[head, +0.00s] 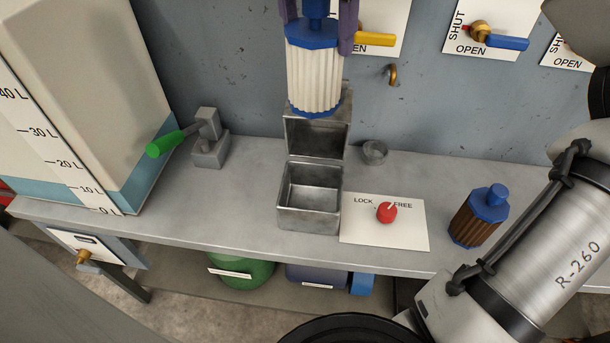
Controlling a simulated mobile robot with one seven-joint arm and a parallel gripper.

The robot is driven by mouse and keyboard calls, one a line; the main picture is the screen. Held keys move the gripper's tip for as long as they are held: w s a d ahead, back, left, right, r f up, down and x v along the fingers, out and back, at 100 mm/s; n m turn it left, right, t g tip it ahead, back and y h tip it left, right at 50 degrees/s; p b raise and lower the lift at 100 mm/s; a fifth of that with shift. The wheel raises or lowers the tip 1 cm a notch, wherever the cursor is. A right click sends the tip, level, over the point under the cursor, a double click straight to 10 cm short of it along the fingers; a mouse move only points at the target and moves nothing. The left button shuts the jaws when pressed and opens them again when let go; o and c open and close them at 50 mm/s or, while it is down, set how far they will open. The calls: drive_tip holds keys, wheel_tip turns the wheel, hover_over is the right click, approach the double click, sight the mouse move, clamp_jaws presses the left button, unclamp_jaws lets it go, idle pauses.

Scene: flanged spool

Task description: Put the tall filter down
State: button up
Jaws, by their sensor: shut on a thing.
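The tall filter (314,78) has a white pleated body with blue end caps. It hangs upright in the air at top centre. My gripper (318,16), with purple fingers partly cut off by the top edge, is shut on the blue knob of its upper cap. The filter's lower cap shows in front of the raised lid of a small open metal box (309,220) on the bench. The box looks empty. A second filter (479,216), brown and pleated with blue caps, stands on the bench at right.
The grey bench (240,190) has clear room left of the box. A LOCK/FREE plate (415,235) with a red knob (386,212) lies right of it. A green-handled lever (205,140), a graduated tank (85,110) and wall valves (480,32) stand around.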

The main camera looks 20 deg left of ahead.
wheel_tip(320, 180, down, 28)
drive_tip(key=p, duration=0.4)
drive_tip(key=shift+r, duration=0.15)
drive_tip(key=shift+b, duration=0.3)
drive_tip(key=o, duration=1.4)
drive_tip(key=r, duration=0.4)
drive_tip(key=s+r+b, duration=0.1)
drive_tip(key=r, duration=0.7)
drive_tip(key=shift+s+a, duration=0.15)
drive_tip(key=shift+s, duration=0.05)
